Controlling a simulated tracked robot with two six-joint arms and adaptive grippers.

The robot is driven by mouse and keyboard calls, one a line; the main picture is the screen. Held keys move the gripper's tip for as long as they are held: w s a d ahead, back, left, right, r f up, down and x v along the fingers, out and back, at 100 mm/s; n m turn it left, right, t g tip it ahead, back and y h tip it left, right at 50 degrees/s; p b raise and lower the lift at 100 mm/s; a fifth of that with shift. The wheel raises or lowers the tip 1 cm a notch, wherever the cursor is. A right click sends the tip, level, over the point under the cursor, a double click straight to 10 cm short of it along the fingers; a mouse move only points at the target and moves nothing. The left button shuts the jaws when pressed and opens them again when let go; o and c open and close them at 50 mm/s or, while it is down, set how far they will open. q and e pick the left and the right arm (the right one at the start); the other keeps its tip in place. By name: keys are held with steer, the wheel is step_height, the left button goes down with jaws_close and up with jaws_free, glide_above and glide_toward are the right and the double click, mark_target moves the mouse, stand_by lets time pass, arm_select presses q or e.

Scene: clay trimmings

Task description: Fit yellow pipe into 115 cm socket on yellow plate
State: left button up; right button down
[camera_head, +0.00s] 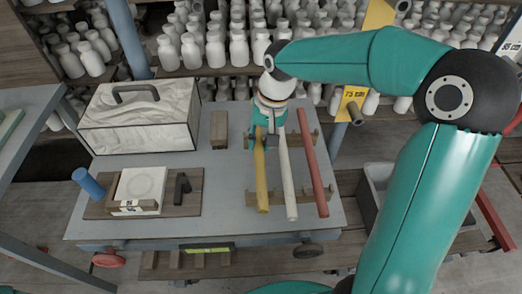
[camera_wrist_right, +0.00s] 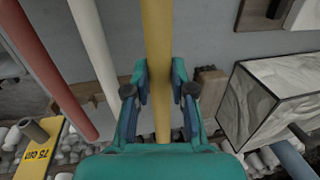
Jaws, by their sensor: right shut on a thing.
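The yellow pipe (camera_head: 262,185) lies on a wooden rack (camera_head: 228,197) on the grey cart top, leftmost of three pipes. My right gripper (camera_head: 264,138) is shut on the yellow pipe near its far end. In the right wrist view, the fingers (camera_wrist_right: 160,88) stand on both sides of the yellow pipe (camera_wrist_right: 157,30). A yellow plate marked 75 cm (camera_head: 347,98) carries a grey socket (camera_head: 356,113) behind the cart. A higher yellow plate (camera_head: 377,18) also has a socket (camera_head: 402,5); its number is not visible. My left gripper is out of view.
A white pipe (camera_head: 287,175) and a red pipe (camera_head: 313,165) lie beside the yellow one. A marble-patterned box (camera_head: 140,125), a wooden board with a white block (camera_head: 142,187) and a blue cylinder (camera_head: 87,182) are at left. Shelves of white bottles (camera_head: 215,50) stand behind.

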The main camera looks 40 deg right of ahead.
mark_target(260, 151)
steer(key=shift+f, duration=1.95)
steer(key=shift+f, duration=0.2)
steer(key=c, duration=1.4)
jaws_free()
steer(key=shift+f, duration=0.1)
steer(key=shift+c, duration=0.2)
steer(key=o, duration=0.5)
steer(key=shift+c, duration=0.2)
